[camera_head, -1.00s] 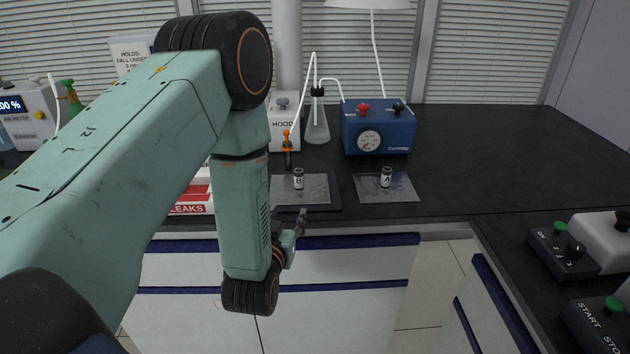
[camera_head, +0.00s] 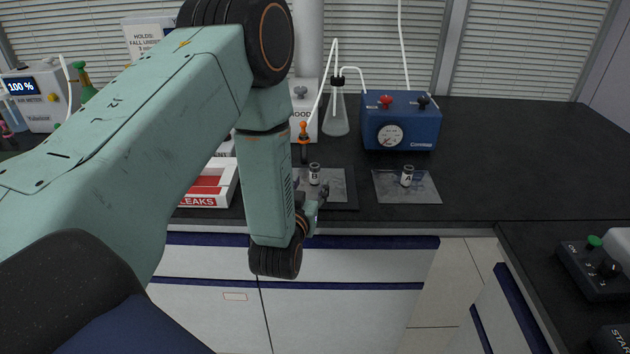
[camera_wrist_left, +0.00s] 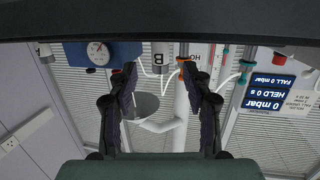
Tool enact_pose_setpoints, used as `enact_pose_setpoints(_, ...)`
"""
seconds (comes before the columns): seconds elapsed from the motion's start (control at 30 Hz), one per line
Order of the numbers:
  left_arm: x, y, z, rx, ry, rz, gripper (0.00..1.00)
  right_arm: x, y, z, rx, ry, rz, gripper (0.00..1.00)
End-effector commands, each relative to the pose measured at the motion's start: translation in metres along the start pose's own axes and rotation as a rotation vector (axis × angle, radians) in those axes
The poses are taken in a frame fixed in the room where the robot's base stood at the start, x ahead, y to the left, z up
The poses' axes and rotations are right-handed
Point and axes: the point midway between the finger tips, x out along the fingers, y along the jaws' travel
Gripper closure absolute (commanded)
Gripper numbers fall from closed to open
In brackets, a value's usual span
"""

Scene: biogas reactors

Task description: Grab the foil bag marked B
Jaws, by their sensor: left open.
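A flat grey foil bag (camera_head: 336,182) lies on a dark plate near the front edge of the black counter. A small vial marked B (camera_head: 314,174) stands on it. A similar grey bag (camera_head: 420,190) lies to its right, with a vial marked A (camera_head: 407,176) on it. My left gripper (camera_head: 321,194) is at the front edge of bag B, in front of the B vial; contact cannot be told. The right gripper is not visible.
Behind the bags stand an orange-topped tool (camera_head: 304,140), a glass flask (camera_head: 336,118) and a blue gauge box (camera_head: 402,126). A red and white box (camera_head: 208,188) marked LEAKS is left of my forearm. The counter right of bag A is clear.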

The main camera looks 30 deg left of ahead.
Motion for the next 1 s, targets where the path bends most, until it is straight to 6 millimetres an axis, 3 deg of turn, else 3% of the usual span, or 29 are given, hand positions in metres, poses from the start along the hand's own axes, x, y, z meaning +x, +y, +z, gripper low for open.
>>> enact_pose_setpoints(0.33, 0.046, -0.002, -0.001, 0.001, 0.0, 0.0, 0.5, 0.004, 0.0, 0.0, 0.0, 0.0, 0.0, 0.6)
enact_pose_setpoints(0.67, 0.054, -0.002, -0.002, 0.001, -0.002, 0.001, 0.5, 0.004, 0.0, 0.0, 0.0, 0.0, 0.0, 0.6)
enact_pose_setpoints(1.0, 0.054, -0.002, -0.002, 0.001, -0.001, 0.001, 0.79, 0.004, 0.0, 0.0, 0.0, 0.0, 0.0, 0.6)
